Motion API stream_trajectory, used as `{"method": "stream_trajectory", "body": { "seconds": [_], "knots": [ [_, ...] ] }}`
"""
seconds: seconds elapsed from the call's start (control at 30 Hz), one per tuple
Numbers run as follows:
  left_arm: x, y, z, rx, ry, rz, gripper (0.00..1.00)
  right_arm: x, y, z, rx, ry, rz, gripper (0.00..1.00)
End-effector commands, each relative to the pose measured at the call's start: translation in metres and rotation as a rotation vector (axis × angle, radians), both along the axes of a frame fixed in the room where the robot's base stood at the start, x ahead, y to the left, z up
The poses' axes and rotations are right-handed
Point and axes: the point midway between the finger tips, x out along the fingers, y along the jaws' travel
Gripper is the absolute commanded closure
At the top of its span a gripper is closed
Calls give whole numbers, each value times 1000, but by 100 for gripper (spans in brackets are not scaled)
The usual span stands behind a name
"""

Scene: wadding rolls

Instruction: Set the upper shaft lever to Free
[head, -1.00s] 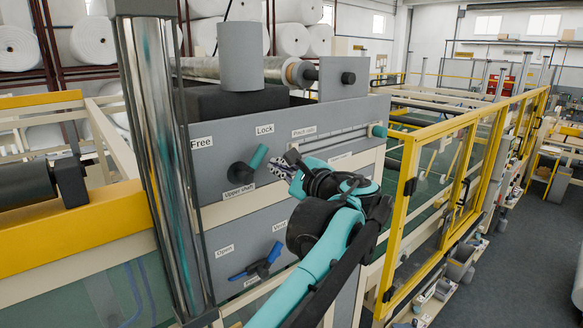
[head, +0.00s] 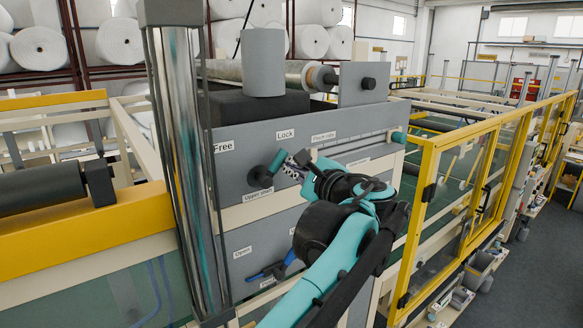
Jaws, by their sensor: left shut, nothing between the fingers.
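The upper shaft lever (head: 277,162) has a teal handle on a dark round hub, on the grey machine panel. Its handle points up and right from the hub, towards the "Lock" label (head: 285,134). The "Free" label (head: 223,147) is up and left of the hub. The "Upper shaft" label (head: 258,194) is below it. My left gripper (head: 289,168) is shut and empty, just right of the handle, with its fingertips beside it. I cannot tell whether they touch. My right gripper is not in view.
A lower blue lever (head: 272,270) sits by the "Open" label (head: 243,252), partly behind my arm. A shiny metal column (head: 184,170) stands left of the panel. A yellow guard frame (head: 425,190) stands at right.

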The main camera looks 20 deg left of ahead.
Motion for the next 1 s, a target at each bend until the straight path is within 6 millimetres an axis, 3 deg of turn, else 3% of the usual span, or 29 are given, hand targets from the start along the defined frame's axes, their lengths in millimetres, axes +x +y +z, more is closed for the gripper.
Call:
{"method": "stream_trajectory", "body": {
  "seconds": [0.57, 1.0],
  "knots": [
    [-4, 4, 8, -88, -115, 0, 100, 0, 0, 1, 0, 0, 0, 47],
    [-19, 15, 22, -326, -418, 1, 100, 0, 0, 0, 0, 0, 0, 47]
  ]
}}
